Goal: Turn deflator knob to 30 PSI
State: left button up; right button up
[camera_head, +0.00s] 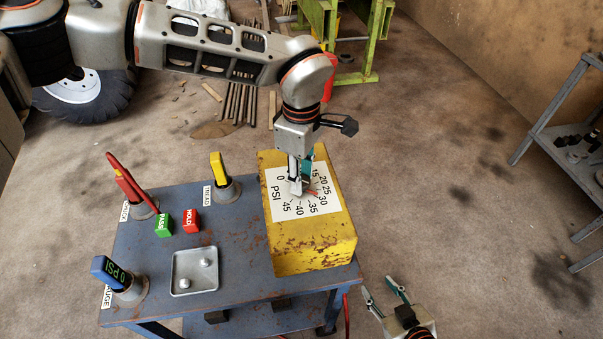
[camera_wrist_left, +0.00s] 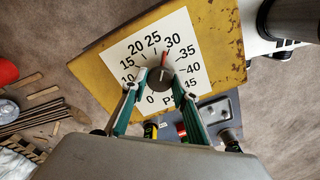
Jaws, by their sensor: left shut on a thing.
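The yellow deflator box (camera_head: 310,250) stands on the right end of the blue-grey cart, with a white PSI dial plate on top. My left gripper (camera_head: 299,186) comes down over the dial in the head view. In the left wrist view its fingers (camera_wrist_left: 157,88) are shut on the dark round knob (camera_wrist_left: 158,76) at the dial's middle. A red mark (camera_wrist_left: 164,59) at the knob's edge points between 25 and 30, nearer 30. In the head view the fingers largely hide the knob. My right gripper (camera_head: 384,297) is open and empty, beside the cart at lower right.
The cart top (camera_head: 255,281) holds red, yellow and blue handled tools in round holders, green PASS (camera_head: 163,225) and red HOLD (camera_head: 191,221) blocks, and a metal tray (camera_head: 194,284). A grey shelf (camera_head: 560,140) stands at far right. Open floor lies between.

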pick_arm(q)
jog(key=shift+m, duration=0.6)
jog(key=o, duration=1.1)
jog(key=shift+r, duration=0.1)
notch_tip(320, 180, up, 12)
dwell(0.3)
